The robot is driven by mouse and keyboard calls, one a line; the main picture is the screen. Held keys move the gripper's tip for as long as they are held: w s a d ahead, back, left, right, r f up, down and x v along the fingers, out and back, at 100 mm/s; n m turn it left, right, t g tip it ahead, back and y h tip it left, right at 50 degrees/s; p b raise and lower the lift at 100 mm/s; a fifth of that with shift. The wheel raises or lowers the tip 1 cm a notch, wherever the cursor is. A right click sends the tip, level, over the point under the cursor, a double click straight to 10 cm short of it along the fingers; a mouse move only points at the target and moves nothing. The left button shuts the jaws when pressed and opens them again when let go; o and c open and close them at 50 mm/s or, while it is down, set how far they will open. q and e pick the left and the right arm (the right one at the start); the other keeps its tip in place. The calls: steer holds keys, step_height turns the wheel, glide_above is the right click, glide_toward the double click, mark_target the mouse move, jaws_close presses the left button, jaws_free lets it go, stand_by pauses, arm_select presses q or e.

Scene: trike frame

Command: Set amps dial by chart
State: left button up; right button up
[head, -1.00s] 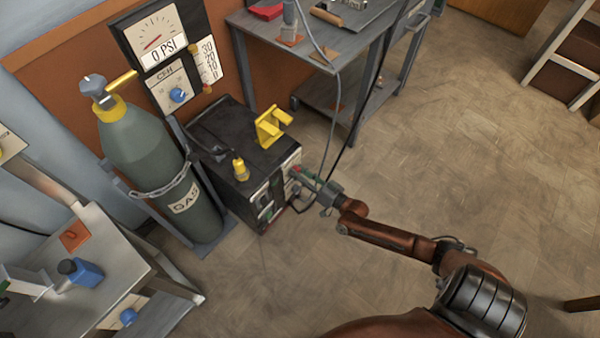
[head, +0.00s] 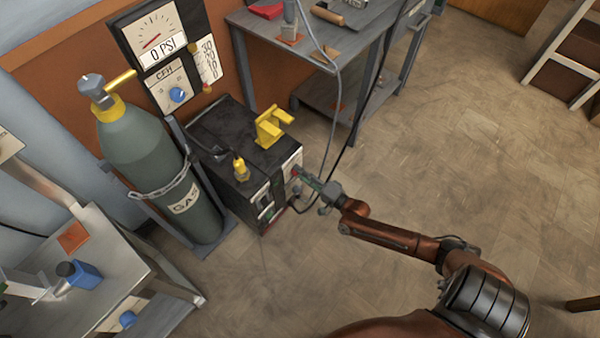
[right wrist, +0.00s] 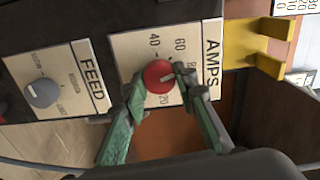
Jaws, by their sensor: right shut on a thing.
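The red amps dial (right wrist: 158,76) sits on a cream panel marked AMPS (right wrist: 211,62) in the right wrist view. Around it I read 20, 40, 60 and 80, partly covered. Its white pointer mark points right in the picture, toward the 80 side; the exact value is unclear. My right gripper (right wrist: 157,85) is shut on the dial, with a green finger at left and a grey-green one at right. In the head view, my right gripper (head: 304,179) is at the front of the black welder (head: 225,160). No readable chart shows. My left gripper is not in view.
A grey FEED knob (right wrist: 41,93) sits beside the amps panel. The gas cylinder (head: 150,160) stands left of the welder, with a gauge panel (head: 155,35) behind it. Cables hang close to my right gripper. A grey workbench (head: 305,45) stands behind; the floor at right is open.

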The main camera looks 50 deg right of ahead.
arm_select(q)
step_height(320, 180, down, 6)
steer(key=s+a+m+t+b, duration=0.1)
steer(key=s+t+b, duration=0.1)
steer(key=b, duration=0.2)
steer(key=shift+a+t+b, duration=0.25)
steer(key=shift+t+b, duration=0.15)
arm_select(e)
steer(key=shift+s+a+f+m, duration=0.1)
steer(key=shift+f+m, duration=0.05)
steer(key=shift+m, duration=5.15)
steer(key=shift+a+f+m, duration=0.1)
steer(key=shift+m, duration=5.2)
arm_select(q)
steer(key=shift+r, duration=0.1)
arm_select(e)
steer(key=shift+m, duration=0.3)
steer(key=o, duration=1.1)
steer(key=shift+o, duration=0.2)
steer(key=shift+r, duration=0.1)
